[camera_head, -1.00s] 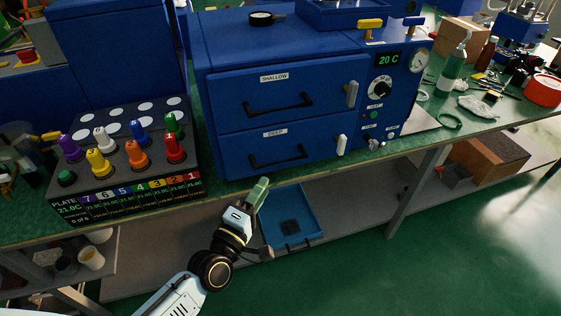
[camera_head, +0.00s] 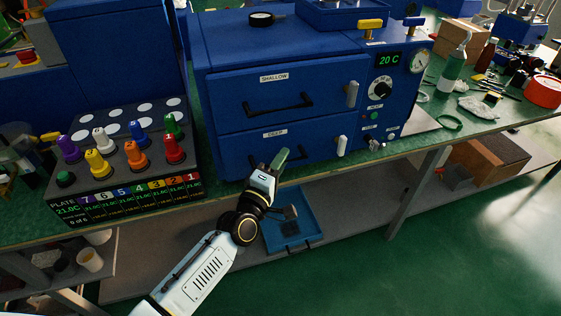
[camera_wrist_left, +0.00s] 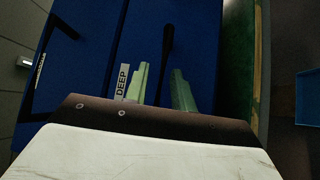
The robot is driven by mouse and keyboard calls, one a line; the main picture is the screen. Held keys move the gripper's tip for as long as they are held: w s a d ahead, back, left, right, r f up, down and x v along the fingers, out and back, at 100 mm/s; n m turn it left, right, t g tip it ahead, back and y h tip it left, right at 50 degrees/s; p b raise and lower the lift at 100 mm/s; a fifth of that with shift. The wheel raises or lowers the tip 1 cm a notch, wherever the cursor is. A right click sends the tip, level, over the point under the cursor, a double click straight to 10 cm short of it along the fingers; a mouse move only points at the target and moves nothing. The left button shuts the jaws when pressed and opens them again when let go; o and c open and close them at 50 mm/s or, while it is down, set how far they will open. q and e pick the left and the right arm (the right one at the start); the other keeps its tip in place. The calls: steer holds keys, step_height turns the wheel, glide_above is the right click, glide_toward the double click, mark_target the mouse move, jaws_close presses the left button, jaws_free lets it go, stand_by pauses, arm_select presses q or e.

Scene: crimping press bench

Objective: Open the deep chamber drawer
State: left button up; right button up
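The blue chamber has an upper drawer (camera_head: 325,85) labelled SHALLOW and a lower drawer (camera_head: 232,150) labelled DEEP, both closed. The DEEP drawer's dark bar handle (camera_wrist_left: 167,48) shows in the left wrist view, running between my green fingertips. My left gripper (camera_head: 279,160) is at the DEEP drawer's front and covers part of the handle in the head view. In the left wrist view the left gripper (camera_wrist_left: 160,75) is open, with one finger on each side of the bar and gaps visible. My right gripper is not in view.
A plate rack with coloured knobs (camera_head: 135,155) stands left of the chamber. A blue tray (camera_head: 312,222) lies on the shelf below. A light latch (camera_head: 342,146) sits at the DEEP drawer's right. Bottles and small tools lie on the bench at right.

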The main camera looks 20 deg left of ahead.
arm_select(q)
jaws_close()
steer(key=s+d+p, duration=0.3)
steer(key=s+d, duration=0.4)
steer(key=s, duration=0.4)
steer(key=s+d+p, duration=0.3)
steer(key=s+d, duration=0.5)
steer(key=s, duration=0.3)
steer(key=shift+s, duration=0.25)
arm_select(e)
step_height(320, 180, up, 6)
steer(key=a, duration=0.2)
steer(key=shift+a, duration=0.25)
arm_select(q)
steer(key=shift+o, duration=1.3)
jaws_free()
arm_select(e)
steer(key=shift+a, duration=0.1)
